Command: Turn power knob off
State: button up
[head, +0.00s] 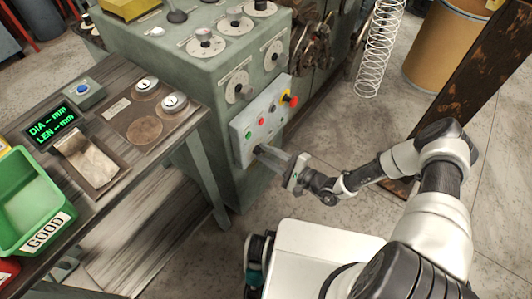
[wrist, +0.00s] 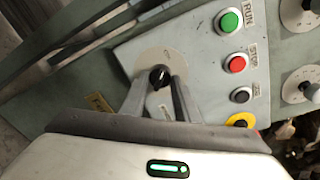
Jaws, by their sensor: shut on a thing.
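The power knob (wrist: 159,77) is a small black knob on a round beige plate in the wrist view. It sits on the light grey control panel (head: 245,121) on the machine's front. My gripper (head: 259,151) reaches the panel's lower left in the head view. In the wrist view its two fingers (wrist: 160,84) stand on either side of the knob and are shut on it. In the head view the fingertips hide the knob. I cannot read the knob's pointer position.
Beside the knob are a green RUN button (wrist: 228,20), a red STOP button (wrist: 236,63), a black button (wrist: 241,96) and a red emergency button (head: 292,100) on yellow. A workbench (head: 120,165) with a green bin (head: 30,205) stands left. Floor is clear below the panel.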

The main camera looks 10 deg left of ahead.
jog(key=o, duration=1)
jog(key=shift+o, duration=0.2)
jog(key=shift+d, duration=0.1)
jog(key=p+v, duration=0.1)
jog(key=v, duration=1.6)
jog(key=shift+d, duration=0.15)
jog(key=shift+f, duration=0.1)
